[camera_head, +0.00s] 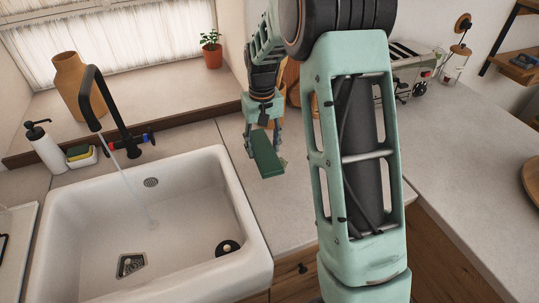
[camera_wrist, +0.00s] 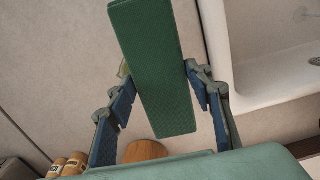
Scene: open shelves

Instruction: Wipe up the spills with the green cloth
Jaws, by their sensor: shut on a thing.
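The green cloth (camera_head: 267,155) is a flat, folded dark green slab. My gripper (camera_head: 264,140) is shut on it above the counter to the right of the sink. The cloth (camera_wrist: 152,65) also shows in the wrist view, lying between the blue-padded fingers of my gripper (camera_wrist: 160,98). A small yellowish-green patch (camera_wrist: 123,69) shows at the cloth's left edge in the wrist view; I cannot tell what it is. No spill can be clearly made out on the visible counter; the area behind my arm is hidden.
A white sink (camera_head: 160,215) with water running from a black tap (camera_head: 110,115) lies left of my gripper. A soap bottle (camera_head: 45,147) and a sponge holder (camera_head: 82,157) stand beside it. A potted plant (camera_head: 211,50) stands behind. The right counter (camera_head: 460,150) has free room.

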